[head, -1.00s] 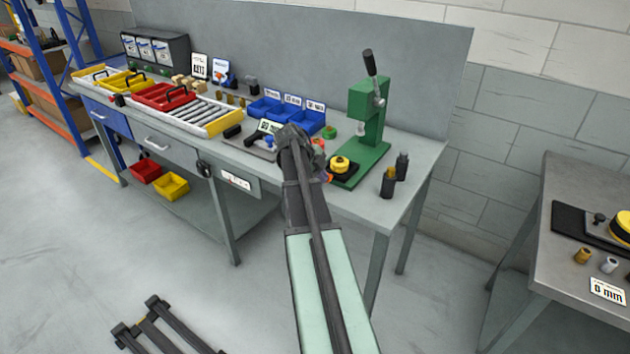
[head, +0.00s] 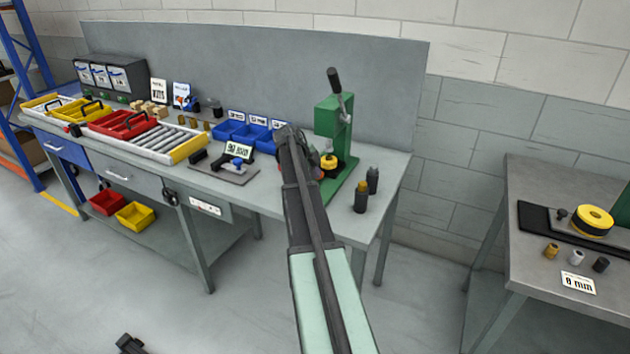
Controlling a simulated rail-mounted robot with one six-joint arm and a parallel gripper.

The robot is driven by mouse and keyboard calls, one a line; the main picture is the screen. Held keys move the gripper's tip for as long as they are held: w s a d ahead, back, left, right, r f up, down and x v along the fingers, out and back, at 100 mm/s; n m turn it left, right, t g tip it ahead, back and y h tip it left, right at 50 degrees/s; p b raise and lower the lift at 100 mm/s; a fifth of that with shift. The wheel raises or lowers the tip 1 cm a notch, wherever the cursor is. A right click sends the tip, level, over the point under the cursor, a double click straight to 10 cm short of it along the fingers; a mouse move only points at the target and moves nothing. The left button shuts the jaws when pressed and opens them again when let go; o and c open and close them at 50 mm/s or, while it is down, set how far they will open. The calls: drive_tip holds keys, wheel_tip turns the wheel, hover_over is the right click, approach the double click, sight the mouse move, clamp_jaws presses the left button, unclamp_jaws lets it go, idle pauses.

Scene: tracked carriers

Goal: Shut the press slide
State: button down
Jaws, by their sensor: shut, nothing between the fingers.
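The green press (head: 334,122) stands at the right end of the long workbench, with its dark-handled lever (head: 335,80) upright. A round yellow-and-black part (head: 329,161) sits low at the press front, on the left side of its green base (head: 345,178). My arm covers the front of this base, so how far out the slide stands cannot be made out. My arm reaches up to the press's left. Only small reddish bits of my gripper (head: 317,172) show beside the arm's end. It is shut and empty; its fingertips are mostly hidden, and contact cannot be judged.
Two dark bottles (head: 361,196) stand right of the press. A second table (head: 530,255) stands at the right, with open floor between.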

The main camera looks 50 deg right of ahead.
drive_tip(key=shift+w+d+r, duration=0.1)
drive_tip(key=shift+w+d, duration=0.1)
drive_tip(key=shift+d, duration=0.05)
drive_tip(key=shift+a, duration=0.1)
drive_tip(key=a+p, duration=0.1)
drive_tip(key=s+a+r, duration=0.1)
drive_tip(key=a, duration=0.1)
drive_tip(key=a+r+p, duration=0.1)
drive_tip(key=shift+s+a+r+p, duration=0.2)
drive_tip(key=shift+s+p, duration=0.05)
drive_tip(key=shift+p, duration=0.1)
drive_tip(key=p+v, duration=0.7)
drive_tip(key=v, duration=0.1)
drive_tip(key=shift+w+a+r, duration=0.2)
drive_tip(key=shift+w+a, duration=0.05)
drive_tip(key=shift+a, duration=0.05)
